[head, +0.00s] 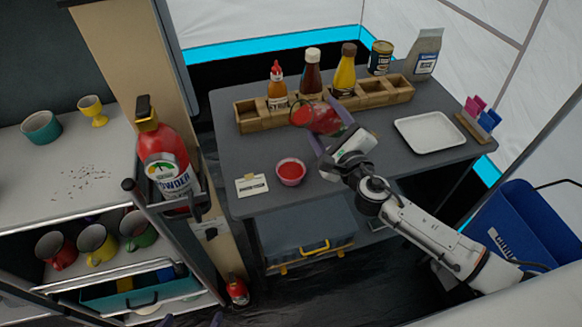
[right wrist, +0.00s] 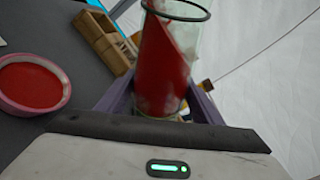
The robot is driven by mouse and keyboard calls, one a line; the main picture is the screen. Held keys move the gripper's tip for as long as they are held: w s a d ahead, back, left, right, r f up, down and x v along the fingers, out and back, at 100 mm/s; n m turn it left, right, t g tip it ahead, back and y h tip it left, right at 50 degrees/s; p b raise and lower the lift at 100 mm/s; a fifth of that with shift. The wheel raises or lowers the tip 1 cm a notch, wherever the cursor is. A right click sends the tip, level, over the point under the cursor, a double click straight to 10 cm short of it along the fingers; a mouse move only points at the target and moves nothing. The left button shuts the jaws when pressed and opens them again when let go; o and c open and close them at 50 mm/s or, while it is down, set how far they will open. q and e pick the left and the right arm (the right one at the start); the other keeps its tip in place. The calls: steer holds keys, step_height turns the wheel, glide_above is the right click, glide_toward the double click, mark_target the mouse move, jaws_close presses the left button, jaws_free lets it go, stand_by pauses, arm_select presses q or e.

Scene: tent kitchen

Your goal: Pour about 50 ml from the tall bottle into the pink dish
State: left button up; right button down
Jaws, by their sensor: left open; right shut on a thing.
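My right gripper (head: 328,128) is shut on a clear vessel with red contents (head: 313,116), held tilted above the table. In the right wrist view the vessel (right wrist: 163,65) is between the fingers, its dark-rimmed open mouth at the top, and the red lies slanted inside. I cannot tell whether any is flowing out. The pink dish (head: 291,184) stands on the table, below and left of the vessel in the head view, with red inside; it also shows at the left of the right wrist view (right wrist: 62,103). My left gripper (head: 191,321) shows only its fingertips at the bottom edge, apart and empty.
A wooden rack (head: 252,124) with several bottles stands behind the vessel. A white tray (head: 430,132) is to the right, and a small card (head: 252,185) lies left of the dish. A blue bin (head: 535,225) stands right of the table. A red extinguisher (head: 165,155) is at left.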

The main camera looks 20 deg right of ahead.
steer(key=shift+r, duration=0.45)
steer(key=shift+a+r+m, duration=0.3)
steer(key=shift+r+m, duration=0.1)
steer(key=shift+r, duration=0.15)
steer(key=shift+s+a+r+m+g, duration=0.15)
steer(key=shift+m+g, duration=0.35)
steer(key=shift+m, duration=0.1)
steer(key=shift+m+g+y, duration=0.3)
steer(key=shift+m+g, duration=0.2)
steer(key=shift+m, duration=0.3)
steer(key=shift+r, duration=0.1)
